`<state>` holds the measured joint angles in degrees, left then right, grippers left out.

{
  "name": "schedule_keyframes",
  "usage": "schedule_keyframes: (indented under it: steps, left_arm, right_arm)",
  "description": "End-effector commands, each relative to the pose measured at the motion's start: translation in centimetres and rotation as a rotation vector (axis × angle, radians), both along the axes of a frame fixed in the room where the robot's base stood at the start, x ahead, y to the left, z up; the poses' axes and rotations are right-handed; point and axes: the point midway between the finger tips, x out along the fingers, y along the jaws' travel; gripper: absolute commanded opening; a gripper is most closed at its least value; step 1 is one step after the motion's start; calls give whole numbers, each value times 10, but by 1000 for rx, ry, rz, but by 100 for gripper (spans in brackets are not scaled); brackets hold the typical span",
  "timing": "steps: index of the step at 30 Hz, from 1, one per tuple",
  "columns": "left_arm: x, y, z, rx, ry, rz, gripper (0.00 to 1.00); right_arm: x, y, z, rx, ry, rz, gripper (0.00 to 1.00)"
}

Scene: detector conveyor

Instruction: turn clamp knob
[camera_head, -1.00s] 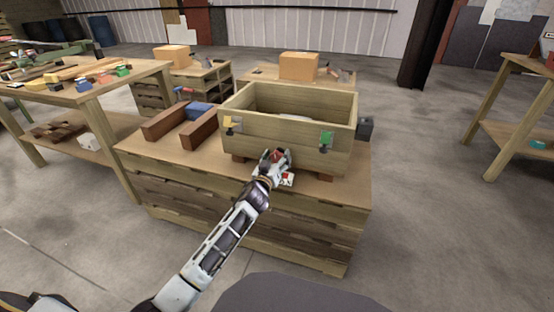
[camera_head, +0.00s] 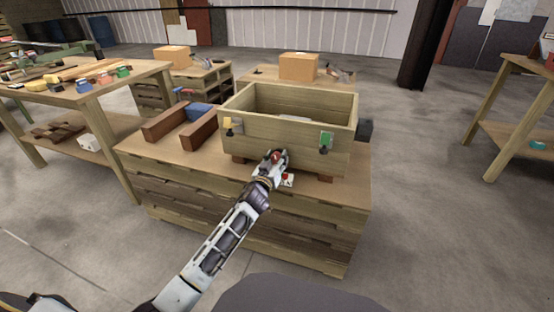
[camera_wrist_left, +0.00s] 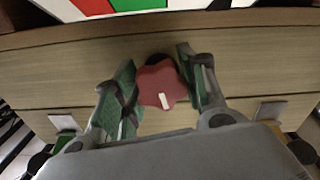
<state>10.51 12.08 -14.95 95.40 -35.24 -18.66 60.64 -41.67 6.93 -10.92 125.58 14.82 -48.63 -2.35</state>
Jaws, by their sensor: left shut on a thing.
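The clamp knob (camera_wrist_left: 163,84) is red and lobed, with a white mark on its face, and sits at the wooden front of the box in the left wrist view. My left gripper (camera_head: 275,158) is at the lower front of the wooden box (camera_head: 277,118). Its green-padded fingers stand on both sides of the knob and are shut on it. In the head view the knob shows as a small red spot (camera_head: 275,156) between the fingers. My right gripper is not in view.
The box stands on a pallet bench (camera_head: 345,195). A red-and-white card (camera_head: 288,180) lies beside my gripper. Brown blocks (camera_head: 198,130) lie left of the box.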

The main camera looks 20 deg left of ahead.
Motion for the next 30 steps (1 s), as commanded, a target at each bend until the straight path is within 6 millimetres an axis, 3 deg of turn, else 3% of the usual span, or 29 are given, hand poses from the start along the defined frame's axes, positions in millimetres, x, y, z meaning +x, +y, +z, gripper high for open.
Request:
schedule_keyframes:
  steps: [12, 30]
  left_arm:
    - [0, 1, 1, 217, -6, 1, 18]
    - [0, 1, 2, 702, -24, 0, 18]
  right_arm:
    - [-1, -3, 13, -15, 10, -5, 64]
    - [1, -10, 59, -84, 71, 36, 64]
